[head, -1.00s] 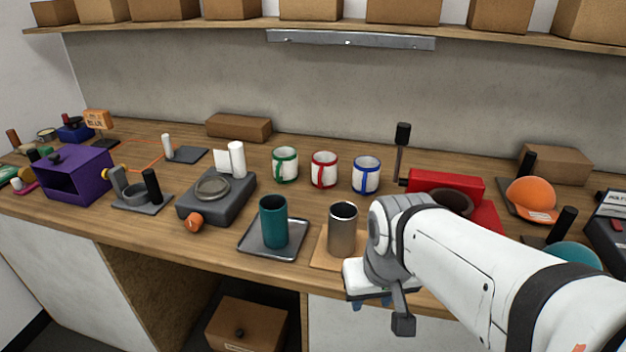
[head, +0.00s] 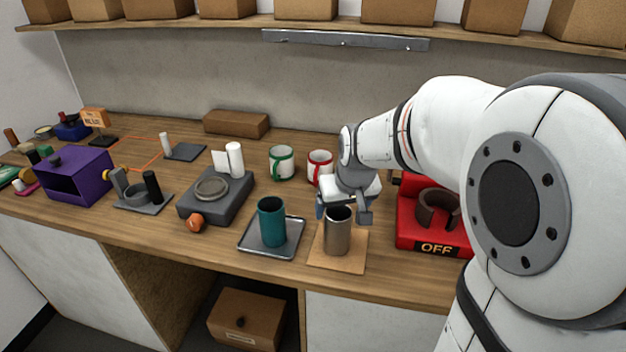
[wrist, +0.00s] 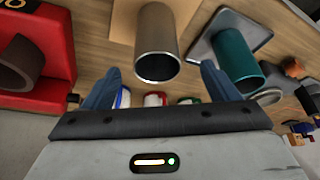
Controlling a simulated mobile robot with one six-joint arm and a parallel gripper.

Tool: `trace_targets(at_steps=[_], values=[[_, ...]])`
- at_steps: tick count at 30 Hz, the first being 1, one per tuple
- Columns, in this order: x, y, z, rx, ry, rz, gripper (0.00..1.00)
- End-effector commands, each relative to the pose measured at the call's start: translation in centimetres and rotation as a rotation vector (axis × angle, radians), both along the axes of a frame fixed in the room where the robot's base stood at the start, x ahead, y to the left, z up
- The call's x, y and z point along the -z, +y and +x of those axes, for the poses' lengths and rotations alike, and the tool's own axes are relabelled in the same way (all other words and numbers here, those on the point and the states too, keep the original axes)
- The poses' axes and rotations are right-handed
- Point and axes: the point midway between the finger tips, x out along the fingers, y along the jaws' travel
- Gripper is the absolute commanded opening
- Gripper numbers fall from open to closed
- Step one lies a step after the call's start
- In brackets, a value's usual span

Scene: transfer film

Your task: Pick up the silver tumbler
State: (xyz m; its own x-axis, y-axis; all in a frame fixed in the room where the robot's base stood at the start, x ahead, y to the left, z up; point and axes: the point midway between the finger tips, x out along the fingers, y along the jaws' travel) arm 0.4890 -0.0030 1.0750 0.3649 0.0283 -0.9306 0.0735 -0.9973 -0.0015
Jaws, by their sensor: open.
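The silver tumbler (head: 338,233) stands upright on a square wooden board near the counter's front edge. In the wrist view the tumbler (wrist: 157,45) shows ahead of my gripper, between the lines of its two blue fingers, with its open rim toward me. My gripper (wrist: 160,88) is open and empty.
A teal tumbler (head: 271,222) stands on a grey tray (head: 252,248) left of the wooden board (head: 350,262). A red OFF device (head: 405,232) is close on the right. Green-rimmed (head: 281,163) and red-rimmed (head: 318,163) mugs stand behind.

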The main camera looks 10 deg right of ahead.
Motion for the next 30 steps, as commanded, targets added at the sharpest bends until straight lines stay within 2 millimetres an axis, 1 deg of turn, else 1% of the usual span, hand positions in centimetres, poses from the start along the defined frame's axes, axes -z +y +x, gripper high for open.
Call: trace_targets(at_steps=[1, 5, 14, 18, 22, 25, 30], values=[[-0.2, 0.0, 0.9, -0.001, -0.004, 0.000, 0.81], [0.3, 0.0, 2.2, -0.004, -0.014, 0.000, 0.81], [3.4, -0.1, 3.3, -0.003, -0.014, 0.000, 0.81], [5.4, -0.3, 3.8, -0.002, -0.012, 0.000, 0.81], [6.8, -0.3, 4.4, -0.003, -0.014, 0.000, 0.81], [7.3, -0.3, 4.6, -0.003, -0.016, 0.000, 0.81], [7.3, -0.3, 4.6, -0.002, -0.018, 0.001, 0.81]])
